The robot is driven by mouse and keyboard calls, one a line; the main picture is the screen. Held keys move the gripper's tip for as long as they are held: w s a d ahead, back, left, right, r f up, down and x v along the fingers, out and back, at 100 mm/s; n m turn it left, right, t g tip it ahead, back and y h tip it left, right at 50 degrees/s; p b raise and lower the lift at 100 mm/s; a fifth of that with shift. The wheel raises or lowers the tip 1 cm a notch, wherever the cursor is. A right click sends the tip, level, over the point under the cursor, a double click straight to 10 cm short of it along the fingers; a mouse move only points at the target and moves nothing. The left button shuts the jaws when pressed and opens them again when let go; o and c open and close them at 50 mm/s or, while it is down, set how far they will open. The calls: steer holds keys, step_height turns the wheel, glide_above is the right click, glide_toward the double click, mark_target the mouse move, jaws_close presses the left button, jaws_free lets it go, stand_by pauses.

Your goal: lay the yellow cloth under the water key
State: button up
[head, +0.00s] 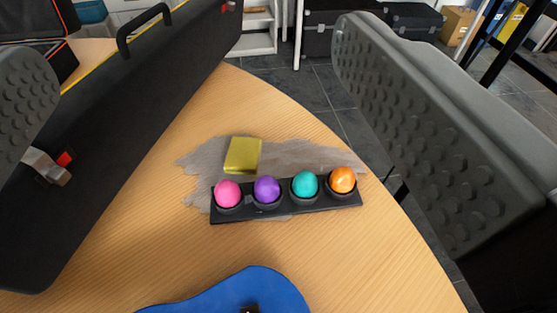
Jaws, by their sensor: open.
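A small yellow square (243,155), like a folded cloth, lies on a ragged grey-brown patch on the wooden table, just behind a black holder. I see no instrument with a water key that I can make out in this view. My gripper (195,75) is open and empty, its two grey studded fingers wide apart at the left and right of the picture. The yellow square lies between and beyond them, not touched.
The black holder (290,208) bears several coloured balls. A blue rounded body (235,292) is cut off at the bottom. A large black case (120,130) stands along the left. The curved table edge (310,115) runs down the right. Bare wood (355,255) lies front right.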

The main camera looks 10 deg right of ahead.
steer(key=w+f+m+g, duration=0.1)
steer(key=w+f+g, duration=0.25)
steer(key=w, duration=0.35)
steer(key=w+f+g, duration=0.2)
steer(key=w+g, duration=0.2)
steer(key=w, duration=0.3)
steer(key=m+g, duration=0.2)
steer(key=g, duration=0.8)
glide_above(243, 152)
step_height(243, 152, down, 10)
steer(key=f, duration=1.1)
steer(key=shift+s+d+f, duration=0.15)
steer(key=shift+s+f, duration=0.15)
steer(key=shift+f, duration=0.1)
steer(key=shift+w+f, duration=0.15)
steer(key=shift+f, duration=1.2)
steer(key=shift+w+f, duration=0.15)
steer(key=shift+f, duration=1.15)
steer(key=c, duration=1.2)
